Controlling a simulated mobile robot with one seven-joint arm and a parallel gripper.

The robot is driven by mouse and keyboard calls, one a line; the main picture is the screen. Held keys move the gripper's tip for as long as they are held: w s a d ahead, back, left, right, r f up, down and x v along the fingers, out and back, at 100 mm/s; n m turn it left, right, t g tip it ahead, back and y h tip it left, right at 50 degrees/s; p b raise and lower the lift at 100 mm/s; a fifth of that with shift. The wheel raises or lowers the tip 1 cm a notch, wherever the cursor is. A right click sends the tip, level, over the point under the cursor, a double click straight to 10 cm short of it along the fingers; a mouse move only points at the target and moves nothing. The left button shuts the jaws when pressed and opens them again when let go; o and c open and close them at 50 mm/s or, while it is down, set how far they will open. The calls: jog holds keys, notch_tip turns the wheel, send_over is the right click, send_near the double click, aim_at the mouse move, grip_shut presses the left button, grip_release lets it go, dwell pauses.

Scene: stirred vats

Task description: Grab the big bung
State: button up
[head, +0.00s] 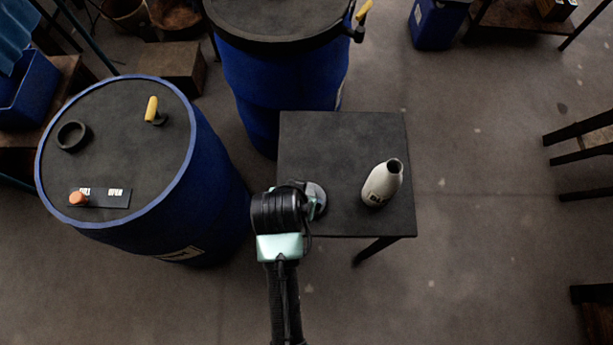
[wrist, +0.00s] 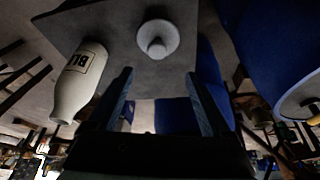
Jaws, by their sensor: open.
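The big bung is most likely the pale grey disc with a raised round knob (wrist: 158,38) on the dark table. In the head view the bung (head: 319,199) shows only in part, at the table's left side, with my wrist hiding the rest. My gripper (wrist: 159,75) is open and empty. Its two dark fingers stand apart, and the bung appears past their tips, roughly centred between them. I see no contact. In the head view the fingers are hidden by my wrist.
A cream bottle (head: 382,185) with a black-lettered label stands on the small dark table (head: 330,140), right of the bung. A blue vat (head: 215,200) with a dark lid, ring, yellow handle and orange knob stands left. Another vat (head: 285,85) stands behind.

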jog(key=x, duration=0.7)
jog(key=shift+w+d+f+b, duration=0.1)
jog(key=shift+f+b, duration=0.1)
jog(key=shift+b, duration=0.1)
jog(key=shift+d+x, duration=0.2)
jog(key=shift+x, duration=2.45)
grip_shut()
